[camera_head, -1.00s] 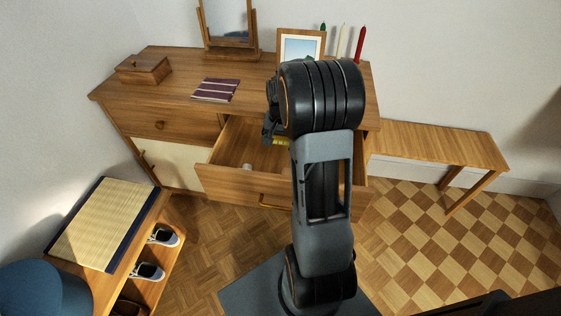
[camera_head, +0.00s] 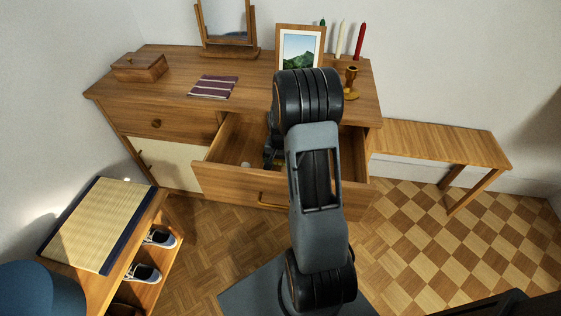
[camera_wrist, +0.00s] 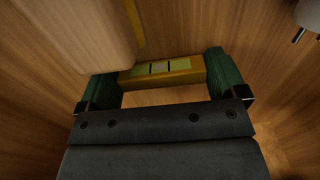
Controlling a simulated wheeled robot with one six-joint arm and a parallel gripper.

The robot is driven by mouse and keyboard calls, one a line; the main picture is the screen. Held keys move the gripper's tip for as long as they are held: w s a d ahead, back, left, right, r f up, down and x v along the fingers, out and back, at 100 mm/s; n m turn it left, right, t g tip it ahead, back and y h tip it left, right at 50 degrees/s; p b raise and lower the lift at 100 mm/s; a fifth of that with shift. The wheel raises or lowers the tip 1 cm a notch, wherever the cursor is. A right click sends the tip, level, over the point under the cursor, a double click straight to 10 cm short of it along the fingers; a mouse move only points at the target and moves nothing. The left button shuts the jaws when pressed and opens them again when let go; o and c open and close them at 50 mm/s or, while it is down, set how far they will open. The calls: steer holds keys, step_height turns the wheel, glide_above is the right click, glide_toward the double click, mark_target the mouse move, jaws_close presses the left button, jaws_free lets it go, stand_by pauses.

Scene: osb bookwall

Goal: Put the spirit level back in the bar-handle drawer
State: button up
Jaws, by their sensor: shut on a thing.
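The spirit level (camera_wrist: 165,72) is yellow with a pale vial strip and dark marks. In the wrist view it lies across between the two green fingers of my gripper (camera_wrist: 163,82), which is shut on it. In the head view my gripper (camera_head: 272,155) is down inside the open drawer (camera_head: 222,182), partly hidden by my arm. The drawer has a brass bar handle (camera_head: 268,200) on its front. The level cannot be made out in the head view. Whether it touches the drawer floor I cannot tell.
A small pale object (camera_head: 246,165) lies in the drawer, left of my gripper. In the wrist view a rounded pale wooden piece (camera_wrist: 80,35) is close at upper left. The dresser top (camera_head: 180,75) carries a box, striped cloth, mirror, picture and candlestick (camera_head: 351,84).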

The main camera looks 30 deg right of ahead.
mark_target(280, 161)
steer(key=shift+f, duration=0.1)
steer(key=o, duration=0.7)
step_height(280, 161, up, 12)
steer(key=p, duration=0.3)
steer(key=s+a+r+n+t, duration=0.1)
steer(key=s+a+r+n, duration=0.2)
steer(key=s+a, duration=0.1)
steer(key=s+a+r+n+t, duration=0.1)
steer(key=s+a+r+n, duration=0.2)
steer(key=s+a, duration=0.2)
steer(key=s+a+r+n+t, duration=0.1)
steer(key=s+a+r+n, duration=0.1)
steer(key=s+a, duration=0.3)
steer(key=shift+s+a+r+n, duration=0.2)
steer(key=shift+a+r, duration=0.1)
steer(key=shift+a, duration=0.5)
steer(key=shift+s+a+r+n, duration=0.1)
steer(key=shift+a+r+n, duration=0.15)
steer(key=shift+a, duration=0.5)
